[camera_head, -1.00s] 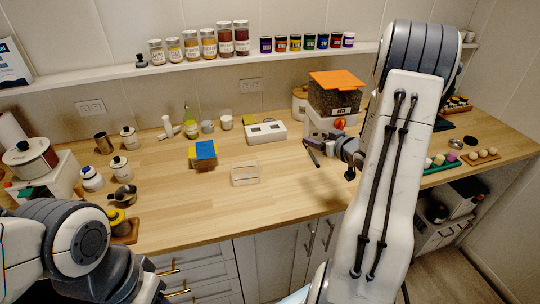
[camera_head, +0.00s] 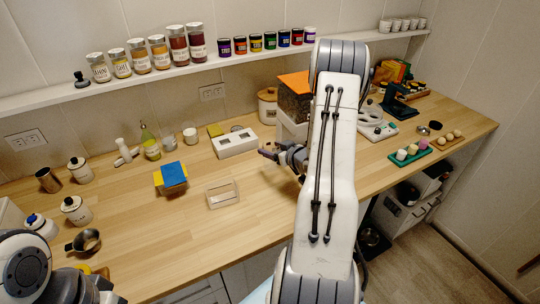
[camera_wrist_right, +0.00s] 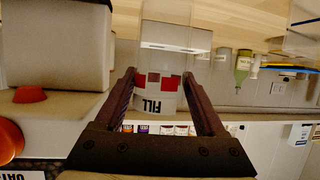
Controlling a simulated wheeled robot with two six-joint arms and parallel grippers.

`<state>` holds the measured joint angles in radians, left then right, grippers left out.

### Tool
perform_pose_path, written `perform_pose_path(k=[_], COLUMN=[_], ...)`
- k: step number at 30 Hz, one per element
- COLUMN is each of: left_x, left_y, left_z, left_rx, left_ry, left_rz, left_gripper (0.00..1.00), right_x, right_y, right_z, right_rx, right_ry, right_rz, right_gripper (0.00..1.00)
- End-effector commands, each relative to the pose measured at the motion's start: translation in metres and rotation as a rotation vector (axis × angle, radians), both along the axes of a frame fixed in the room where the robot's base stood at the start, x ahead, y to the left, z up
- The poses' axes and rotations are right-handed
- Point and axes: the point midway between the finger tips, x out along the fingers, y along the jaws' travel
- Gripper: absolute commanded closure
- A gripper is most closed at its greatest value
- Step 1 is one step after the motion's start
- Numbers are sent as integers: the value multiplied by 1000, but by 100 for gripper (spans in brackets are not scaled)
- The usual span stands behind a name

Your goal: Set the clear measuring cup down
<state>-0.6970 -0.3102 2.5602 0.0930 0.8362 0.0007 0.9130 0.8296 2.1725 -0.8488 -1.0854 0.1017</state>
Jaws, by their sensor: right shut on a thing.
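The clear measuring cup (camera_wrist_right: 158,103) has red marks and the word FILL, which appears upside down in the right wrist view. My right gripper (camera_wrist_right: 160,88) is shut on it, with one finger on each side. In the head view my right gripper (camera_head: 278,153) is over the wooden counter, in front of the orange-lidded dispenser (camera_head: 294,84).
A clear open box (camera_head: 222,194) and a blue-and-yellow block (camera_head: 172,178) stand left of the right gripper. A white two-slot box (camera_head: 235,143) is behind. The bare wooden counter (camera_head: 250,190) lies between. A scale (camera_head: 377,128) and a green tray (camera_head: 410,155) are right of my arm.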

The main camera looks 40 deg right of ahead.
Motion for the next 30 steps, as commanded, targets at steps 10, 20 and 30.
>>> perform_pose_path(k=[10, 20, 30], left_x=[0, 0, 0], left_y=[0, 0, 0], left_z=[5, 2, 6], left_rx=[0, 0, 0], left_ry=[0, 0, 0], left_rz=[0, 0, 0], left_gripper=[50, 50, 50], right_x=[2, 2, 2], right_y=[3, 2, 2], right_z=[-29, -32, -28], right_rx=[1, 1, 1], right_ry=[0, 1, 1], right_rz=[4, 4, 4], right_gripper=[90, 9, 0])
